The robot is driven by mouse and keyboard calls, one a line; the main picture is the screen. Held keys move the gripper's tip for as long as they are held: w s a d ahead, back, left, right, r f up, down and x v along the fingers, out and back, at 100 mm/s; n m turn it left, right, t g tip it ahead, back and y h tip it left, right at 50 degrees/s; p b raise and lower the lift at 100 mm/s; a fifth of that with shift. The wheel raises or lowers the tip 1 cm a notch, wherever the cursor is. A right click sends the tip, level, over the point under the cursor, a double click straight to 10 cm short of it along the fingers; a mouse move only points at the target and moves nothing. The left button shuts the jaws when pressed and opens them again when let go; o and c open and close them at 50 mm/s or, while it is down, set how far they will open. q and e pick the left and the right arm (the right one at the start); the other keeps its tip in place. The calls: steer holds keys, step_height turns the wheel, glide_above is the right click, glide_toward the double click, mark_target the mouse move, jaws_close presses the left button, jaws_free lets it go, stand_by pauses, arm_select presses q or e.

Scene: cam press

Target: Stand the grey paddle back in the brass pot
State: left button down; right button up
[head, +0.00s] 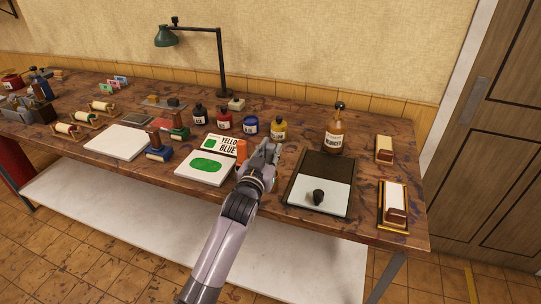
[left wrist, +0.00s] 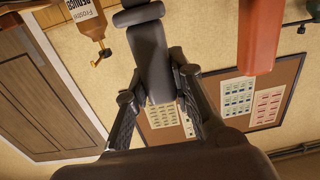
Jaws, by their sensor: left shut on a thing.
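My left gripper (head: 265,154) is over the middle of the bench, at the end of the arm. In the left wrist view its dark fingers (left wrist: 160,112) are shut on a long grey piece, which I take to be the grey paddle (left wrist: 150,62). An orange-brown upright post (head: 241,148) stands just left of the gripper; it shows at the top right of the left wrist view (left wrist: 262,35), apart from the fingers. I cannot tell a brass pot for certain. My right gripper is not in view.
A dark tray (head: 299,178) with a white slab and black knob lies right of the gripper. A brown bottle (head: 334,135) stands behind it. Small ink bottles (head: 249,127) stand behind the gripper. A card with a green patch (head: 206,166) lies to the left.

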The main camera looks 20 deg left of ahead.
arm_select(q)
steer(key=c, duration=1.3)
jaws_free()
steer(key=s, duration=1.2)
